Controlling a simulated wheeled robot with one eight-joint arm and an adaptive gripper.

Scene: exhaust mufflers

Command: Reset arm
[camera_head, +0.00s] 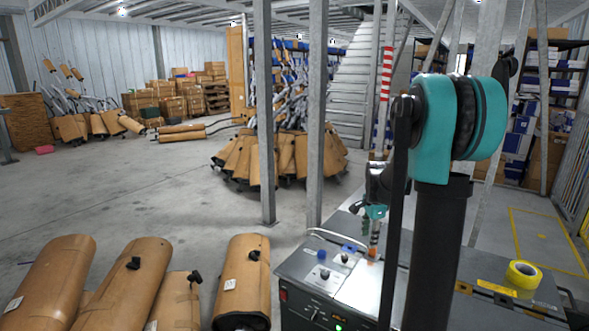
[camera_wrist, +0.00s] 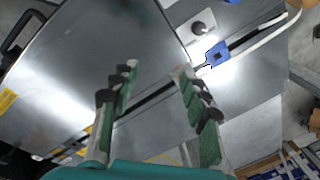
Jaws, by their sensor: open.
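My gripper (camera_wrist: 157,75) is open in the wrist view, its two green fingers apart with no object between them. It is over the grey metal top of a machine cabinet (camera_wrist: 85,50). In the head view my arm is at the right, and my gripper (camera_head: 374,226) shows small and partly hidden behind my own links, above the cabinet (camera_head: 318,283) with its control panel.
Grey posts (camera_head: 262,115) rise in the middle. A yellow tape roll (camera_head: 522,274) lies on the right. A blue clip (camera_wrist: 217,54) sits near the cabinet edge. The left floor is largely clear.

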